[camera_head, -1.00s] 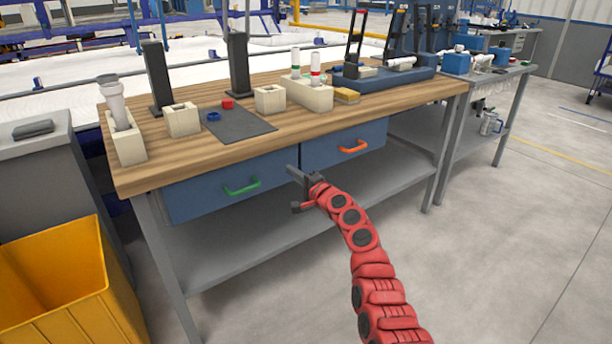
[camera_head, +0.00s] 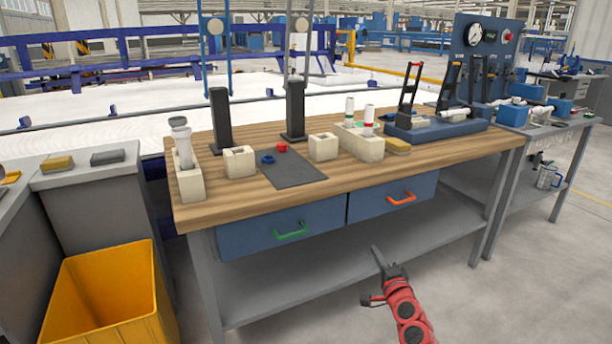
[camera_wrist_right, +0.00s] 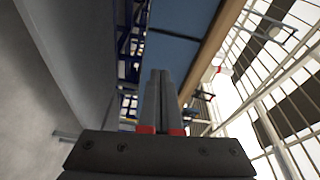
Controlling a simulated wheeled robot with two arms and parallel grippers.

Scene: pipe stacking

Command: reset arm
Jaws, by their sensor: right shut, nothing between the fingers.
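My right gripper (camera_head: 379,256) is in front of the workbench, below the level of its top and before the open space under the drawers. My red right arm comes up from the bottom edge. In the right wrist view the two fingers (camera_wrist_right: 160,100) lie side by side, closed, with nothing between them. The gripper touches nothing that I can see. My left gripper is not in view.
The wooden workbench (camera_head: 240,206) holds pale blocks, one with a grey pipe (camera_head: 182,145), and a dark mat (camera_head: 292,172). Blue drawers have a green handle (camera_head: 291,231) and an orange handle (camera_head: 401,198). A yellow bin (camera_head: 92,290) stands at left. Floor at right is clear.

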